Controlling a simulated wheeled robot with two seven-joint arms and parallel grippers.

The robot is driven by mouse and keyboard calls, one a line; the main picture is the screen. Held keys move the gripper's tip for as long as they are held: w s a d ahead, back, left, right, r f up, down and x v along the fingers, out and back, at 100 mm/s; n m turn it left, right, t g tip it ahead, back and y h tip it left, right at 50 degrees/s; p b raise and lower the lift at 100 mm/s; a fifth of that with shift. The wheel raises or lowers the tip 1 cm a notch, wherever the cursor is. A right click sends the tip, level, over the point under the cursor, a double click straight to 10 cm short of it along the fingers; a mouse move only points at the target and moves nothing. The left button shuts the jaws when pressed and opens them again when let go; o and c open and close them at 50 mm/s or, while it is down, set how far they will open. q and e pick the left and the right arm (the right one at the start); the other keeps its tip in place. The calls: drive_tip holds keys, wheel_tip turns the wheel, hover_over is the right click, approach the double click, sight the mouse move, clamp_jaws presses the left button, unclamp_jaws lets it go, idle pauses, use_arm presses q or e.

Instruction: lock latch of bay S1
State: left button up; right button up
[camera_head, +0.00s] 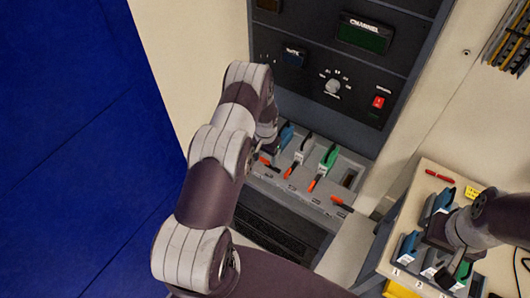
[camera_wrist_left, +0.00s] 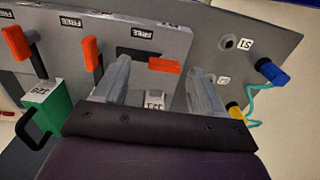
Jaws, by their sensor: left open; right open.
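A row of orange latch levers runs along the front of the bay panel (camera_head: 300,190) in the head view. The leftmost lever (camera_head: 268,162) lies beside my left gripper (camera_head: 266,143). In the left wrist view, my left gripper (camera_wrist_left: 162,88) is open, with one finger on each side of an orange lever (camera_wrist_left: 164,66). This lever lies sideways; two other levers (camera_wrist_left: 91,54) stand lengthwise. I cannot tell whether the fingers touch it. An upside-down S1 tag (camera_wrist_left: 246,45) is beside a round hole and blue plug (camera_wrist_left: 270,73). My right gripper (camera_head: 445,240) is open over the side table.
Blue, white and green (camera_head: 328,158) modules sit in the bays; the rightmost bay looks empty. A side table (camera_head: 440,180) at the right holds several modules and a red pen. A control panel with a knob (camera_head: 333,86) rises above the bays.

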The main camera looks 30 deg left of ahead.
sight(270, 165)
use_arm(q)
drive_tip(key=shift+w+a+f, duration=0.15)
drive_tip(key=shift+w+f, duration=0.2)
drive_tip(key=shift+f, duration=0.3)
drive_tip(key=shift+w+a+f, duration=0.1)
drive_tip(key=shift+w+f, duration=0.25)
drive_tip(key=shift+f, duration=0.25)
drive_tip(key=shift+s+a+f, duration=0.1)
drive_tip(key=shift+f, duration=0.1)
drive_tip(key=shift+s+r, duration=0.3)
drive_tip(key=shift+s, duration=0.2)
drive_tip(key=shift+c, duration=0.6)
drive_tip(key=shift+w, duration=0.1)
drive_tip(key=c, duration=0.5)
drive_tip(key=shift+w+f, duration=0.15)
drive_tip(key=c, duration=0.4)
drive_tip(key=shift+c, duration=0.2)
use_arm(e)
drive_tip(key=shift+w+a+r, duration=0.2)
drive_tip(key=shift+a+r, duration=0.2)
drive_tip(key=shift+a, duration=0.1)
drive_tip(key=shift+f, duration=0.1)
